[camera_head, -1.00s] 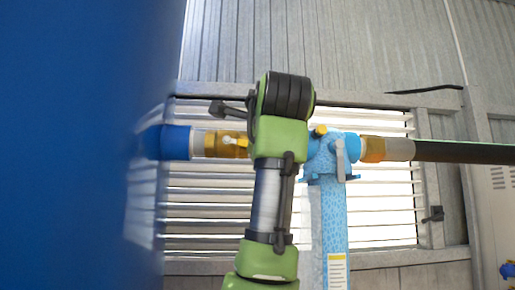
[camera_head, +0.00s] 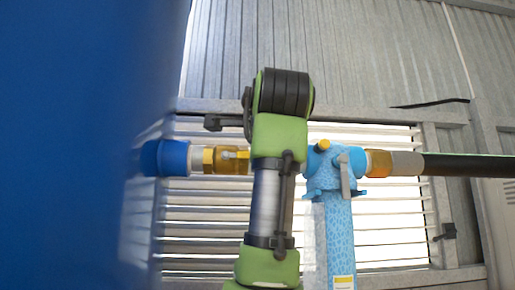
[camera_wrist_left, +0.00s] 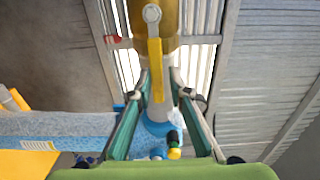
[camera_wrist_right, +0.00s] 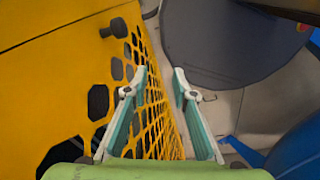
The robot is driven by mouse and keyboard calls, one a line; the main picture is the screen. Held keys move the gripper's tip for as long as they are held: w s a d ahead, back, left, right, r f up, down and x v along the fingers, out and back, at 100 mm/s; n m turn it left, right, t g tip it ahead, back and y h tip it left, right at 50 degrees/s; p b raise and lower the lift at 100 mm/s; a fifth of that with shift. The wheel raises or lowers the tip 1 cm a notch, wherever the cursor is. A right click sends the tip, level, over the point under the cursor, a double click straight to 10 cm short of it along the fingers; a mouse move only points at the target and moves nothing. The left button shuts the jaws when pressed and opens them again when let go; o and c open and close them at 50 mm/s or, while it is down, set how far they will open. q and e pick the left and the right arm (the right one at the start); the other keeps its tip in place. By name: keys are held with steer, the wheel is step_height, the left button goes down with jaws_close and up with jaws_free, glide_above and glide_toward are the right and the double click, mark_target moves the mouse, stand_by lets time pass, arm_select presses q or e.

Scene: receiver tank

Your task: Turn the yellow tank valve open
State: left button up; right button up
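The yellow valve handle (camera_wrist_left: 155,70) is a narrow lever on a brass valve (camera_wrist_left: 162,18) in the left wrist view. My left gripper (camera_wrist_left: 160,84) is open, with one finger on each side of the handle's lower part; I cannot tell whether either finger touches it. In the head view the brass valve (camera_head: 228,160) sits on the pipe beside the blue tank, and my green and black arm partly covers this area; the handle is not clearly seen there. My right gripper (camera_wrist_right: 160,80) is open and empty in the right wrist view.
A large blue tank (camera_head: 80,150) fills the left of the head view. A speckled blue filter unit (camera_head: 338,235) stands right of my arm, joined to a black hose (camera_head: 465,165). In the right wrist view a yellow mesh guard (camera_wrist_right: 150,100) lies close to my right gripper.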

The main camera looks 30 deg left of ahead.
arm_select(q)
steer(key=shift+o, duration=0.5)
steer(key=shift+w+f, duration=0.1)
steer(key=shift+w, duration=0.3)
steer(key=v, duration=1.2)
arm_select(e)
steer(key=shift+w+a, duration=0.15)
steer(key=shift+w, duration=0.45)
arm_select(q)
steer(key=shift+s, duration=0.1)
arm_select(e)
steer(key=shift+s, duration=0.3)
